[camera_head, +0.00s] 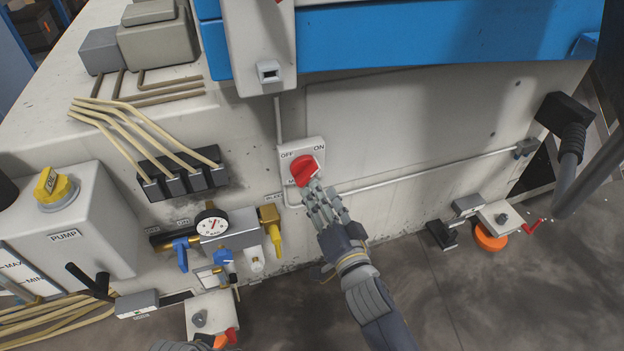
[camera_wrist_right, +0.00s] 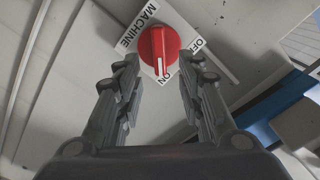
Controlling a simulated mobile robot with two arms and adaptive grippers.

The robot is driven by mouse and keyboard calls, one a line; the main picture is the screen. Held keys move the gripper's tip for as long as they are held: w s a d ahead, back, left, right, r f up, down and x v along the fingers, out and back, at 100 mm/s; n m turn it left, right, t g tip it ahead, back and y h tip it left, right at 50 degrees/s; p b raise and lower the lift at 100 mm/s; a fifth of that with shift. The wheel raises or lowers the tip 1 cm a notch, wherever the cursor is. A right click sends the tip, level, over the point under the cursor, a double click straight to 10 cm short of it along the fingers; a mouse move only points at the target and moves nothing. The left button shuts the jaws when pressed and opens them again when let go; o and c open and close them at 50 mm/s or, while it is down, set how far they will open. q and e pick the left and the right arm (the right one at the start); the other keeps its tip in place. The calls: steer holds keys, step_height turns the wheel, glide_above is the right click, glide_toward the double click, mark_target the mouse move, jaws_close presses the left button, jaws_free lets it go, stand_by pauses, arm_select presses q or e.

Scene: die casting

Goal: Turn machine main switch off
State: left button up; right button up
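The machine main switch is a red rotary knob (camera_head: 304,170) on a white plate (camera_head: 316,149) marked OFF and ON, on the machine's pale side wall. It also shows in the right wrist view as a red knob (camera_wrist_right: 158,45), its white mark toward the ON label (camera_wrist_right: 164,78). My right gripper (camera_head: 314,189) is just below the knob in the head view. In the right wrist view the gripper (camera_wrist_right: 160,63) is open, one finger toward each side of the knob, with visible gaps. Whether the tips reach around the knob I cannot tell.
Left of the switch are a pressure gauge (camera_head: 211,226) with valves, a yellow fitting (camera_head: 271,228) and a pump tank (camera_head: 88,222). A thin pipe (camera_head: 430,172) runs along the wall to the right. A blue beam (camera_head: 420,40) crosses above.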

mark_target(311, 177)
arm_select(q)
steer(key=v, duration=0.3)
steer(key=shift+w+r+b, duration=0.1)
steer(key=shift+w+b, duration=0.1)
steer(key=shift+b, duration=0.15)
arm_select(e)
steer(key=x, duration=0.6)
steer(key=shift+w+a, duration=0.1)
steer(key=shift+w, duration=0.2)
steer(key=shift+c, duration=0.6)
jaws_close()
